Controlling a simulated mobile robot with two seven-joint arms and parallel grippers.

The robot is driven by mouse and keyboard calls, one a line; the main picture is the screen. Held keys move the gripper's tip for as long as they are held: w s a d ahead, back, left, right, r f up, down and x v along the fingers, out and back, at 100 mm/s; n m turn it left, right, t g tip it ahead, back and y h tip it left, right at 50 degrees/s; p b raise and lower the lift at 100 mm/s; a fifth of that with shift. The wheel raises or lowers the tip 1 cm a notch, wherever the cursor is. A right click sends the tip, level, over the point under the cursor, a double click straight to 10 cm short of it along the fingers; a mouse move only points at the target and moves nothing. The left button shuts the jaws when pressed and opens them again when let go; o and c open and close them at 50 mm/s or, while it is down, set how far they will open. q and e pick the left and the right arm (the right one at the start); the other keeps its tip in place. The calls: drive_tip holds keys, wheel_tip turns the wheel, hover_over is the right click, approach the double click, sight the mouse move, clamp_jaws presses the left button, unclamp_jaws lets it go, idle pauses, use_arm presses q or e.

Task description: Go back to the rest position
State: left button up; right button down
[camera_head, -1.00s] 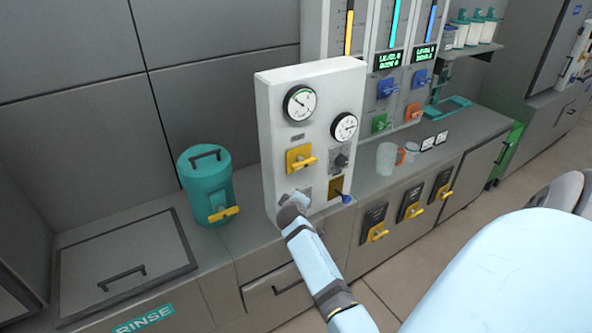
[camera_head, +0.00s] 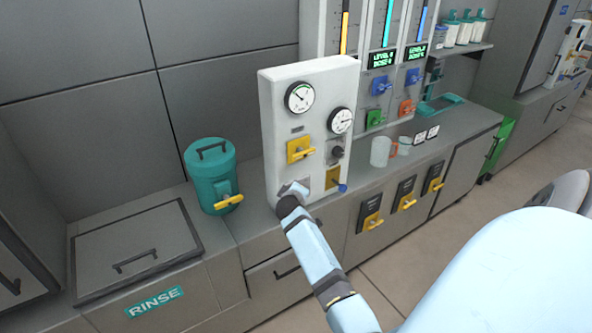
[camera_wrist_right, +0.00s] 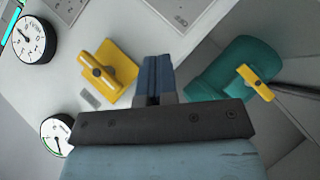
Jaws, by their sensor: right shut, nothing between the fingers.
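My right gripper (camera_head: 296,187) is at the lower front of a white gauge panel (camera_head: 271,130). In the right wrist view its two dark blue fingers (camera_wrist_right: 155,75) are together with nothing between them. I cannot tell whether the fingertips touch the panel. The panel carries two round dials, an upper one (camera_head: 299,97) and a lower one (camera_head: 341,121). It also has a yellow valve handle (camera_head: 300,150) and a lever with a blue knob (camera_head: 342,188). The yellow handle also shows in the wrist view (camera_wrist_right: 106,72), left of the fingers and apart from them. My left gripper is not in view.
A teal canister (camera_head: 207,172) with a yellow tap stands left of the panel, near a lidded rinse basin (camera_head: 100,252). Yellow-handled valves (camera_head: 405,195) line the counter front. Open floor lies in front.

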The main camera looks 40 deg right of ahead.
drive_tip(key=shift+w+d+f, duration=0.1)
idle(0.3)
drive_tip(key=s+a+f+t+y, duration=0.1)
drive_tip(key=s+a+f+y, duration=0.2)
drive_tip(key=s+a, duration=0.6)
drive_tip(key=s+a+f+t+y, duration=0.1)
drive_tip(key=s+a+f+y, duration=0.2)
drive_tip(key=s+a, duration=0.7)
drive_tip(key=s+a+f+y, duration=0.4)
drive_tip(key=s+a+y, duration=0.2)
drive_tip(key=s+a, duration=0.4)
drive_tip(key=a, duration=0.4)
drive_tip(key=shift+a+n+t, duration=0.3)
drive_tip(key=shift+a+t, duration=0.05)
drive_tip(key=shift+t, duration=0.05)
